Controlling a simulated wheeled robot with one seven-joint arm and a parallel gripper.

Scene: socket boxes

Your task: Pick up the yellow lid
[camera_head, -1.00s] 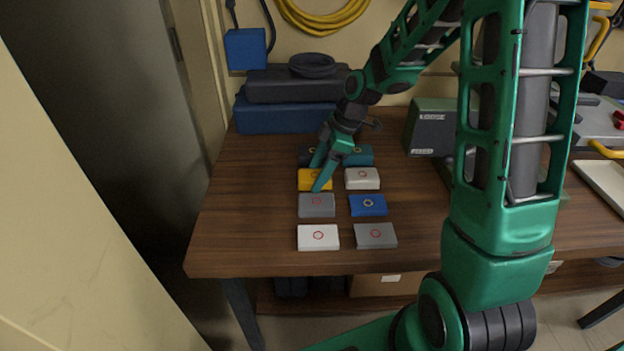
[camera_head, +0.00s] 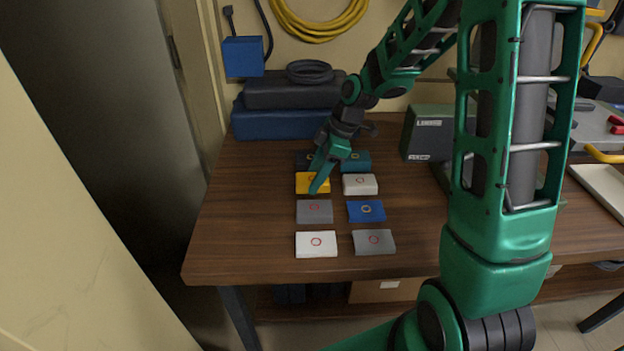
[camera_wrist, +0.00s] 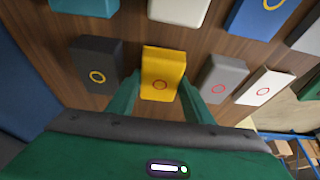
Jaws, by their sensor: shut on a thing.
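The yellow lid (camera_head: 306,184) is a flat block with a red ring mark. It is in the left column on the table, and part of it is hidden behind a finger in the head view. In the wrist view the yellow lid (camera_wrist: 161,72) sits between the two green fingers. My gripper (camera_head: 314,182) is green and comes down onto it from above and behind. In the wrist view my gripper (camera_wrist: 158,90) is shut on the lid's two sides. I cannot tell whether the lid is off the table.
A dark box (camera_wrist: 97,66) and a grey box (camera_wrist: 222,80) flank the lid closely. A white box (camera_head: 359,184) is to its right, with a blue box (camera_head: 366,211) in front of that. A white box (camera_head: 316,244) is near the front edge. The table's left front is bare.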

